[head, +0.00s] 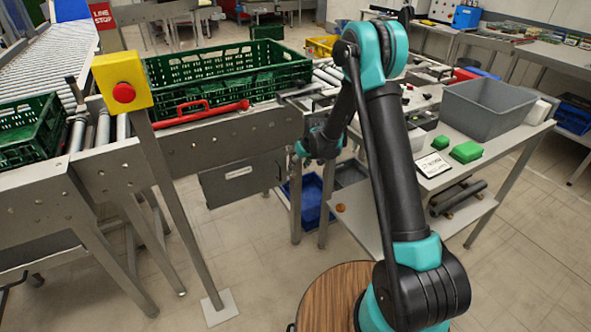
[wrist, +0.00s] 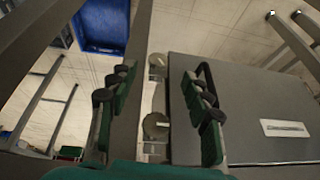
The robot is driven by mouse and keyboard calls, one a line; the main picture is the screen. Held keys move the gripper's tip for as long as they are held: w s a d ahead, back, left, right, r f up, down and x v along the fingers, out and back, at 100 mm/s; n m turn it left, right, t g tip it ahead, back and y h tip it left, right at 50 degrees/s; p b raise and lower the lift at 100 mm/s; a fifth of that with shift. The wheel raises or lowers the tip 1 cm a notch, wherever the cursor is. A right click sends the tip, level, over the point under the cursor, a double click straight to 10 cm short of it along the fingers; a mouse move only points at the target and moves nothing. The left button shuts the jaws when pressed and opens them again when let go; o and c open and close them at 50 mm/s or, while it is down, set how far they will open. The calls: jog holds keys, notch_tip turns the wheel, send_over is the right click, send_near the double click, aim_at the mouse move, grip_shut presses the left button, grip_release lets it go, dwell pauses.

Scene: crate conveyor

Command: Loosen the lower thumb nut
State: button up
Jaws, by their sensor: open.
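Two pale round thumb nuts sit one above the other in the wrist view, along the edge between a grey metal post and a grey panel (wrist: 240,90). That view appears upside down, with the floor at the top, so the lower thumb nut (wrist: 157,60) is the upper one in the picture. The other nut (wrist: 155,124) is nearer the camera side. My gripper (wrist: 158,72) is open and empty, its green fingers with dark joints on either side of the nuts, tips near the lower nut. I see no contact. In the head view my gripper (head: 300,150) is small, beside the panel (head: 240,182); the nuts cannot be made out.
The conveyor frame (head: 235,128) runs above the panel, carrying a green crate (head: 225,85). A yellow stop-button post (head: 122,82) stands at the left. A blue bin (head: 306,200) lies below. A worktable with a grey tub (head: 488,108) stands at the right.

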aim_at(293, 176)
jog(key=shift+x, duration=3.95)
jog(key=shift+w+r, duration=0.1)
jog(key=shift+w, duration=0.05)
